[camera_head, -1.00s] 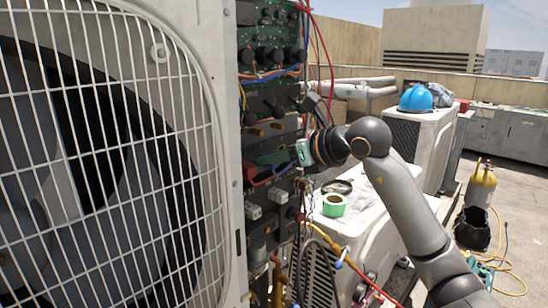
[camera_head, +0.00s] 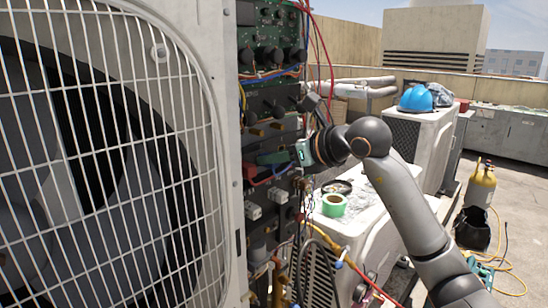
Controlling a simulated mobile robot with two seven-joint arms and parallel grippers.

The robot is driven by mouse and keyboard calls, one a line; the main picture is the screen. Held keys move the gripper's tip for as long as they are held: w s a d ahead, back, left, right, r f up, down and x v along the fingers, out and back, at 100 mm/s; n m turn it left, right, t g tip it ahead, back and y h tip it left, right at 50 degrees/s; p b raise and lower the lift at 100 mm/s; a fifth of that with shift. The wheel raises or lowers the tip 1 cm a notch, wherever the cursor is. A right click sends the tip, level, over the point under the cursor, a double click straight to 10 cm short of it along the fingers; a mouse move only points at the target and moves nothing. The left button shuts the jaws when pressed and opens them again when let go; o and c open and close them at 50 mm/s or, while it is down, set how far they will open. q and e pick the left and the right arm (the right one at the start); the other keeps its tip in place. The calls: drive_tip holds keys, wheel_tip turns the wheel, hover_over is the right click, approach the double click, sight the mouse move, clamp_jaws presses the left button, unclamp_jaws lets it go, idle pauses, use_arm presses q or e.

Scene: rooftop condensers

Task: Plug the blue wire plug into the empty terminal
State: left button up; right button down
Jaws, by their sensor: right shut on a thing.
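My right gripper (camera_head: 268,160) reaches in from the right to the open control panel (camera_head: 262,218) of the big condenser. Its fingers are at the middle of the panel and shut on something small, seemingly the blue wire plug. The plug itself is hidden by the fingers or too small to make out. A blue wire (camera_head: 279,172) shows just under the fingers, beside a red part. The empty terminal cannot be told apart among the dark parts there. My left gripper is not in view.
The condenser's fan grille (camera_head: 100,150) fills the left. Red and dark wires (camera_head: 331,60) hang in front of the panel's right edge. A blue helmet (camera_head: 416,98) sits on another unit behind.

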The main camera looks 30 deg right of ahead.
sight(276, 165)
drive_tip(key=shift+s+f, duration=0.1)
drive_tip(key=shift+s, duration=0.1)
idle(0.5)
drive_tip(key=shift+s+d+b, duration=0.3)
drive_tip(key=shift+s+b, duration=0.1)
drive_tip(key=shift+s, duration=0.15)
drive_tip(key=shift+s, duration=0.25)
drive_tip(key=shift+s+d+b, duration=0.3)
drive_tip(key=shift+s+b, duration=0.2)
drive_tip(key=shift+s, duration=0.2)
drive_tip(key=shift+s, duration=0.2)
drive_tip(key=shift+d, duration=0.1)
drive_tip(key=s+b, duration=0.1)
drive_tip(key=s, duration=0.1)
drive_tip(key=s+d+b, duration=0.1)
drive_tip(key=shift+s+d, duration=0.1)
drive_tip(key=shift+s, duration=0.3)
